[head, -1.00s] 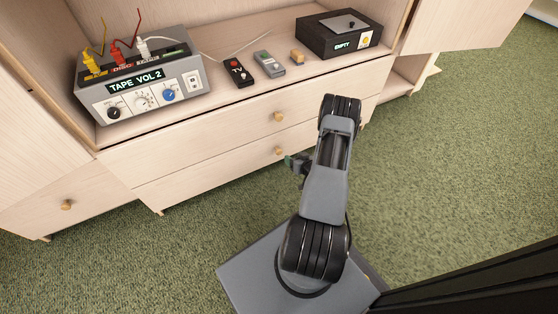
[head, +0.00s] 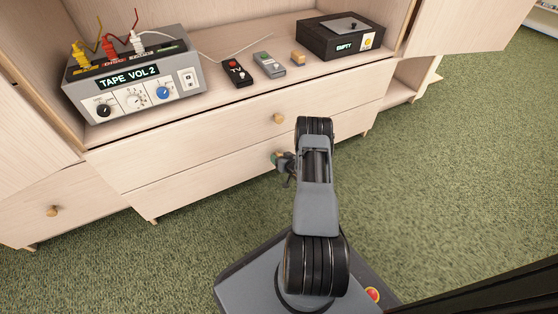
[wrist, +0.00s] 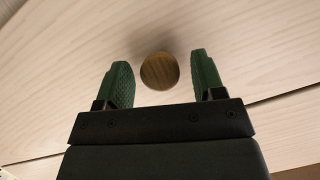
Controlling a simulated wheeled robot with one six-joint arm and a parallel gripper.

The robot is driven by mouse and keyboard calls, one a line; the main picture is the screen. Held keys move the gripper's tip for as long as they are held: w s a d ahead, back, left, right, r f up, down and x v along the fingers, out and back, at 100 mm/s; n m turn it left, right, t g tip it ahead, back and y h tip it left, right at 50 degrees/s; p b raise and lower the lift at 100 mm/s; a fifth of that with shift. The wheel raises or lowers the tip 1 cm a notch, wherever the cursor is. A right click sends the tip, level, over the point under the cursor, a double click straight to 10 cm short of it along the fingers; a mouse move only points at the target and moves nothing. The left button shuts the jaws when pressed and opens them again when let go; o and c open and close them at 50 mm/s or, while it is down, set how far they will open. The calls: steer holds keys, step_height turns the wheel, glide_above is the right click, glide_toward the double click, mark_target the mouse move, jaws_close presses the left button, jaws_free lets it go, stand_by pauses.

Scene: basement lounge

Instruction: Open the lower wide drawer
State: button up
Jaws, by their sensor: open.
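The lower wide drawer (head: 190,186) is a pale wood front below the upper wide drawer, and it looks shut. Its round wooden knob (wrist: 159,71) shows in the wrist view between the two green fingertips of my gripper (wrist: 160,80). The fingers are open, one on each side of the knob, with a gap on both sides. In the head view my gripper (head: 282,160) is at the lower drawer's knob, which it partly covers.
The upper wide drawer (head: 215,128) with its own knob (head: 278,118) is just above. Green carpet (head: 450,170) is clear at right.

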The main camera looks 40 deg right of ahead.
steer(key=shift+w+f, duration=0.15)
steer(key=shift+w, duration=0.25)
steer(key=shift+c, duration=0.4)
jaws_close()
